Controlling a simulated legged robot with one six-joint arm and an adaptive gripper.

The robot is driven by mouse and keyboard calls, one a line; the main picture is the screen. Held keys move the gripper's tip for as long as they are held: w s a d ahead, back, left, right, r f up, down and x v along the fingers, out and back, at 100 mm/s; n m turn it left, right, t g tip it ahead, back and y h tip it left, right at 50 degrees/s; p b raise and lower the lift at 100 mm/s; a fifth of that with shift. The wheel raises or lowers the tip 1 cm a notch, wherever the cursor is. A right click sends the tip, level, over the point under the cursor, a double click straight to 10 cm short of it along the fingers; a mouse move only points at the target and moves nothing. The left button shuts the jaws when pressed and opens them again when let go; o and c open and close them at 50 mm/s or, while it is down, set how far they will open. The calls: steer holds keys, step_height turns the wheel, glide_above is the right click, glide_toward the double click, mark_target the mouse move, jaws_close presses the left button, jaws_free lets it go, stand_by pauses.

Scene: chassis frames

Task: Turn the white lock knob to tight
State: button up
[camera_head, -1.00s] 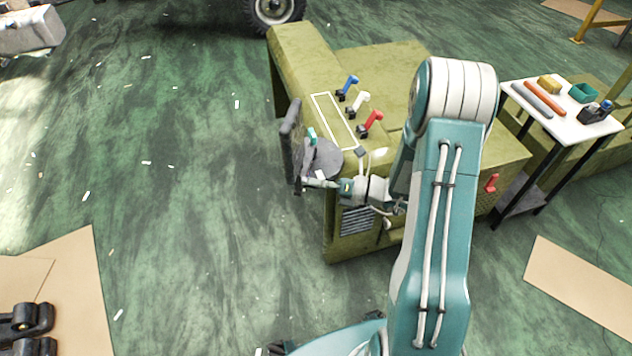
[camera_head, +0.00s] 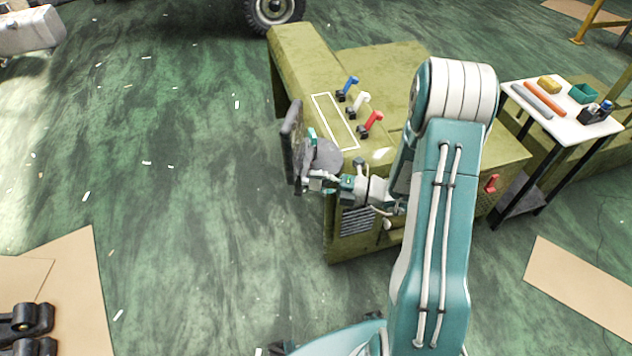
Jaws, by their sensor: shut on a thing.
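My gripper (camera_head: 311,163) is at the near left end of the olive chassis frame (camera_head: 330,85), beside a dark steering wheel (camera_head: 291,135) and a grey round part (camera_head: 329,153). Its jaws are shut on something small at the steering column. I take this to be the white lock knob, but the gripper and wrist hide it, and I cannot read its position. A teal finger stands up in front of the grey part. My arm reaches in from the right.
Blue (camera_head: 348,84), white (camera_head: 360,101) and red (camera_head: 373,119) levers stand on the chassis top, beyond the gripper. A red handle (camera_head: 491,184) is on its right side. A white side table (camera_head: 565,110) holds several items.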

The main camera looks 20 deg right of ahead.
steer(key=shift+d+f, duration=0.1)
steer(key=shift+f, duration=0.05)
steer(key=o, duration=1.2)
steer(key=shift+w, duration=0.1)
steer(key=shift+c, duration=0.2)
steer(key=shift+d, duration=0.1)
steer(key=v, duration=1.2)
